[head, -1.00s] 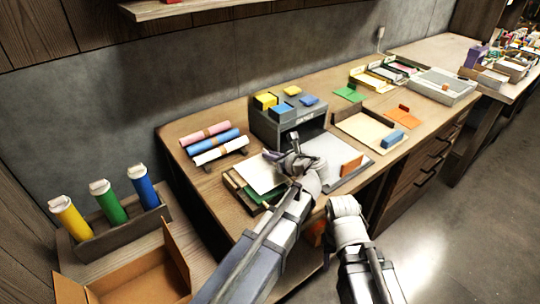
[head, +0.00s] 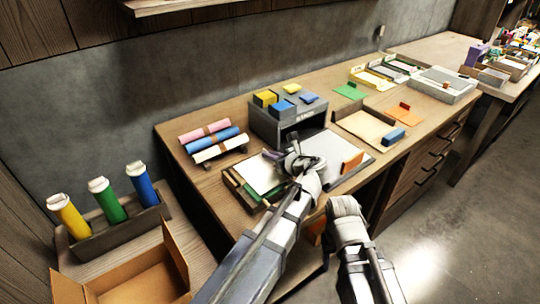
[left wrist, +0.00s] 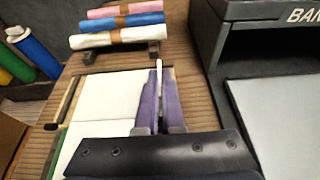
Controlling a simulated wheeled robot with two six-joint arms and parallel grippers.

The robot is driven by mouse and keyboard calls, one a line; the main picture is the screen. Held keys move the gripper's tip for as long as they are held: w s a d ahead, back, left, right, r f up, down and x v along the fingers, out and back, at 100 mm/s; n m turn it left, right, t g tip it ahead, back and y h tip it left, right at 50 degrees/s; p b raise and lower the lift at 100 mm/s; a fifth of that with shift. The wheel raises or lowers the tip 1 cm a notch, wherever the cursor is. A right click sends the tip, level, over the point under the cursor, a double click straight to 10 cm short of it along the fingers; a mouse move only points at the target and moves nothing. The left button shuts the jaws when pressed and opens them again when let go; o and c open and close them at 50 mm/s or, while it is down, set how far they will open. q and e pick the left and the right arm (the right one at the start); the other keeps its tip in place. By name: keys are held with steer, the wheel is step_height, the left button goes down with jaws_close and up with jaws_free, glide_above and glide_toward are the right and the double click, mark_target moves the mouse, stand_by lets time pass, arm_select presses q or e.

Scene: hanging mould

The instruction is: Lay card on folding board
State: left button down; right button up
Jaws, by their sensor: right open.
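The white card (head: 262,174) lies flat in a wooden tray with green showing at its side, on the bench; it also shows in the left wrist view (left wrist: 107,97). My left gripper (head: 294,160) is at the card's right edge. In the left wrist view its purple fingers (left wrist: 159,95) are close together on a thin white upright strip, which looks like part of the card. The grey board (head: 325,152) with an orange block (head: 352,164) lies just right, partly behind my left gripper. My right gripper (head: 343,208) is low in front of the bench, empty.
A grey box (head: 283,126) stands behind, with yellow and blue blocks on top. Pink, blue and white rolls (head: 218,151) lie left of it. A tan board (head: 365,128) with a blue block is to the right. An open carton (head: 140,280) stands at lower left.

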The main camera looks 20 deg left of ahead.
arm_select(q)
steer(key=shift+f+b, duration=0.3)
arm_select(e)
steer(key=shift+f, duration=0.3)
stand_by(0.3)
arm_select(q)
steer(key=c, duration=1)
jaws_free()
steer(key=shift+o, duration=0.2)
arm_select(e)
steer(key=shift+r, duration=0.1)
